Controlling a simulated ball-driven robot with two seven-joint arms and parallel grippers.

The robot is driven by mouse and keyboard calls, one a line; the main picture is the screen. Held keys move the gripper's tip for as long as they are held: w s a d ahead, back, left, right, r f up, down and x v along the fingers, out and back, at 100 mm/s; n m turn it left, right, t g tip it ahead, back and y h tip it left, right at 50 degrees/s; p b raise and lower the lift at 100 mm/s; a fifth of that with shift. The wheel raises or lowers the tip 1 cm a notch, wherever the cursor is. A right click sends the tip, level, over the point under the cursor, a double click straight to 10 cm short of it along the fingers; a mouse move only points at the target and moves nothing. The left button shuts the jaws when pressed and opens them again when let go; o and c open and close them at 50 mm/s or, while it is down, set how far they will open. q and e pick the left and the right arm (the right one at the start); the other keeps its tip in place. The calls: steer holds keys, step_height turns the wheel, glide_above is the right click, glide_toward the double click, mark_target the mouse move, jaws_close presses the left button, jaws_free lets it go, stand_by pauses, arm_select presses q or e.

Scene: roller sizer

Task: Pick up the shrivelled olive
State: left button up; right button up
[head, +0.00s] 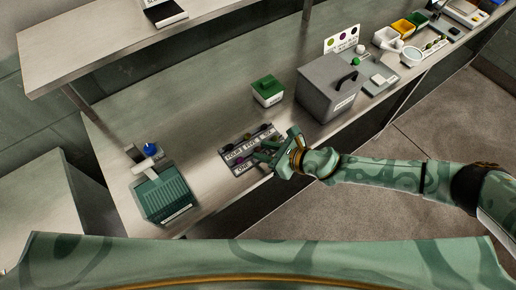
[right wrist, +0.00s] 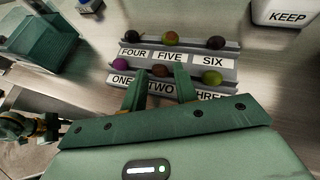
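A grey stepped rack with numbered labels (right wrist: 190,50) holds several olives in two rows. The front row has a purple olive (right wrist: 120,62) at ONE, a brown olive (right wrist: 160,71) at TWO and a green olive (right wrist: 208,76) at THREE. Behind are dark olives at FOUR (right wrist: 132,36) and SIX (right wrist: 216,43), and a red-green one (right wrist: 170,38) at FIVE. Wrinkles are too small to tell. My right gripper (head: 259,154) is open, its fingertips (right wrist: 160,88) apart, just short of the brown olive. Part of my left arm (right wrist: 25,126) seems to show; its fingers are unclear.
The bench between crate and rack is clear.

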steer(key=c, duration=0.4)
